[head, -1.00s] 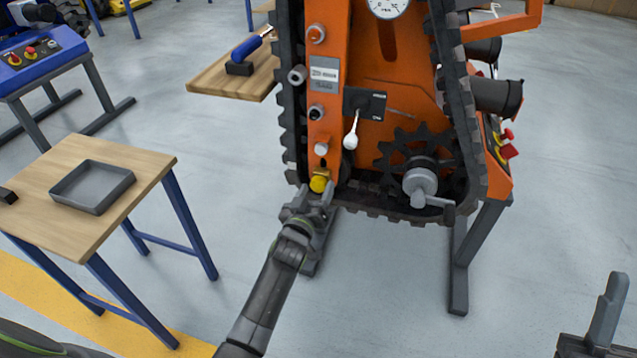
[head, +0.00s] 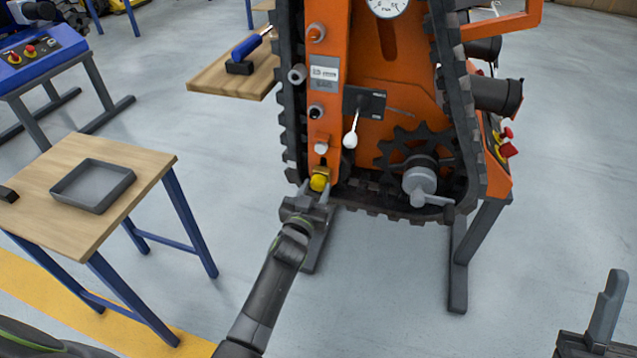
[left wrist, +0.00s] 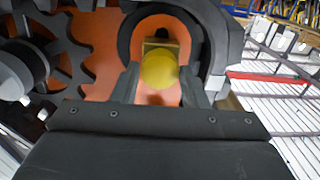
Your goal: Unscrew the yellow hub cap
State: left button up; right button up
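The yellow hub cap (head: 319,182) sits low on the orange machine's left upright, and it also shows in the left wrist view (left wrist: 159,69). My left gripper (head: 316,190) is just below and in front of it. In the left wrist view my gripper's fingers (left wrist: 158,84) stand open on either side of the cap, with a small gap showing at each side. My right gripper (head: 606,312) is at the lower right corner, far from the cap; only part of it shows, and its opening cannot be judged.
A black track (head: 290,130) frames the orange machine (head: 327,120) close to the cap. A dark sprocket (head: 400,150) and a grey hub with a handle (head: 420,180) are to the right. A grey tray (head: 93,208) lies on the wooden table (head: 50,225) at left.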

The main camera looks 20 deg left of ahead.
pick_arm(q)
jog(key=shift+c, duration=1.4)
jog(key=n+b, duration=0.1)
jog(key=n, duration=0.2)
jog(key=shift+f+n, duration=0.15)
jog(key=shift+n, duration=0.15)
jog(key=n+b, duration=0.3)
jog(key=n, duration=0.2)
jog(key=shift+f, duration=0.1)
jog(key=shift+r+n, duration=0.25)
jog(key=shift+n, duration=0.35)
jog(key=shift+n+b, duration=0.4)
jog(key=shift+b, duration=0.1)
jog(key=shift+n+b, duration=0.35)
jog(key=shift+n, duration=0.85)
jog(key=n, duration=0.4)
jog(key=shift+b, duration=0.3)
jog(key=shift+n, duration=1.3)
